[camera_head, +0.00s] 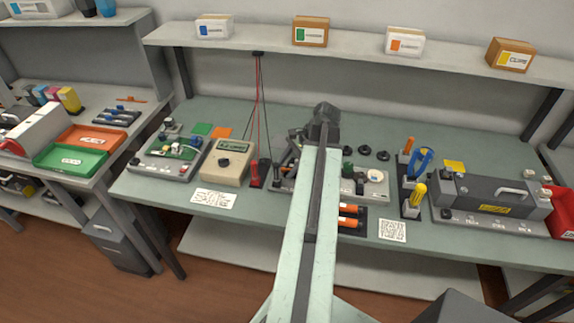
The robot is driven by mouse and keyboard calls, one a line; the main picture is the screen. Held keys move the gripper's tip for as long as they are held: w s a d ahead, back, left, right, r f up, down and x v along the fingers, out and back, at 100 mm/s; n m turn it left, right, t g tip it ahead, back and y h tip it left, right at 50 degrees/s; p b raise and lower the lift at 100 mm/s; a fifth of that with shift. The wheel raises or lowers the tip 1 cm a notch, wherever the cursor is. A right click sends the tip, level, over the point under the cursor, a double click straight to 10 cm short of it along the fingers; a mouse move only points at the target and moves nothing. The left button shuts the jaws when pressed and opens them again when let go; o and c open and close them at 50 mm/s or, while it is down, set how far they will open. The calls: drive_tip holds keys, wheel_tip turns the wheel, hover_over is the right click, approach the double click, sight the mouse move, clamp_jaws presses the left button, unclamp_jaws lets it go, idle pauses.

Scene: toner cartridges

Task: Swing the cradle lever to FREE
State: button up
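A grey work fixture (375,187), which may be the cradle, stands mid-bench, partly hidden behind my arm. A dark slanted part (288,155) shows at its left side; I cannot tell whether it is the lever. No FREE marking is readable. My gripper (323,122) is the dark end of my arm, which reaches from the bottom over the fixture. It appears above or behind the fixture. Its fingertips are not clear, so I cannot tell whether it is open or whether it touches anything.
A beige meter (224,165) and a grey board station (165,157) stand left. Red and black leads (259,105) hang from the shelf (360,47). Upright tools (412,180) and a dark handled unit (490,206) stand right. Orange-ended rods (350,216) lie at the front.

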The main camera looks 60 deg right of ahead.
drive_tip(key=shift+w+a, duration=0.1)
drive_tip(key=shift+w, duration=0.05)
drive_tip(key=shift+r+p, duration=0.3)
drive_tip(key=p+v, duration=0.6)
drive_tip(key=v, duration=0.1)
